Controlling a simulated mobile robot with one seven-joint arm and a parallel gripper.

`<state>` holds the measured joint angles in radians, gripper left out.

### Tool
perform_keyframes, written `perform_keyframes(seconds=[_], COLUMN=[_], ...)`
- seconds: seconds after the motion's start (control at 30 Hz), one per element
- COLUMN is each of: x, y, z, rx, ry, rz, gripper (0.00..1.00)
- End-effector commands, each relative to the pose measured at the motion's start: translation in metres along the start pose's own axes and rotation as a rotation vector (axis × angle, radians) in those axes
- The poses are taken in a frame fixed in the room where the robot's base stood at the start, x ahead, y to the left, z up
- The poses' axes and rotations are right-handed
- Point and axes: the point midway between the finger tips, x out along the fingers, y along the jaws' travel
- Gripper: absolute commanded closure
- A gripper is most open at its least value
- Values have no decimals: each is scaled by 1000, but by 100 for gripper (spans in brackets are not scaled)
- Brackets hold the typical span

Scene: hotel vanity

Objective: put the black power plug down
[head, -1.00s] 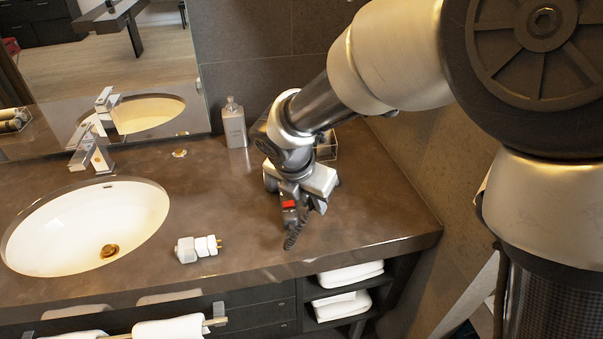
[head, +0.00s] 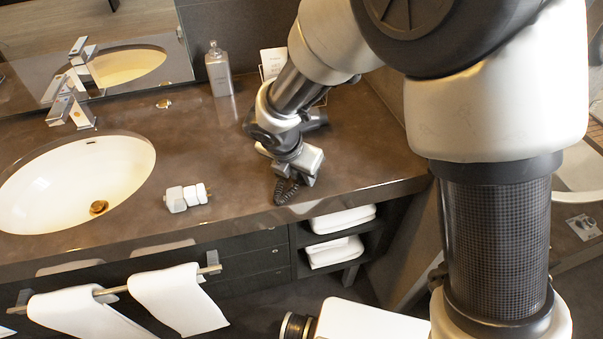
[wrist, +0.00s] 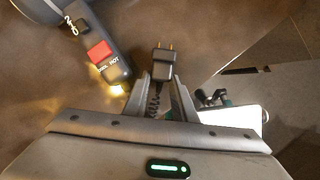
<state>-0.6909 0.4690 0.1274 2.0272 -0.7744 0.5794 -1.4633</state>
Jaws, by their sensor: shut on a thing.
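The black power plug (wrist: 162,64) shows in the wrist view between my fingertips, its gold prongs pointing away from my gripper (wrist: 160,84). My gripper is shut on it. A coiled black cord (wrist: 153,104) runs back from the plug between the fingers, and shows below the gripper in the head view (head: 287,191). In the head view my gripper (head: 292,180) is low over the right part of the brown counter (head: 235,165), near its front edge. The plug itself is hidden there, and I cannot tell whether it touches the counter.
A black hair dryer handle (wrist: 100,55) with a red button lies left of the plug in the wrist view. The sink (head: 75,180) is farther left; a bottle (head: 219,70) stands behind. Counter between block and gripper is clear.

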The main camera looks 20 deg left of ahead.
Motion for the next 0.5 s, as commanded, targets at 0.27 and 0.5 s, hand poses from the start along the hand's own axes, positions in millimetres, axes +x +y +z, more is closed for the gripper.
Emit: perform_keyframes(seconds=[0.27, 0.5], x=[2, 1], y=[0, 0], z=[-1, 0], rx=[0, 0], ry=[0, 0], rz=[0, 0], gripper=[57, 57])
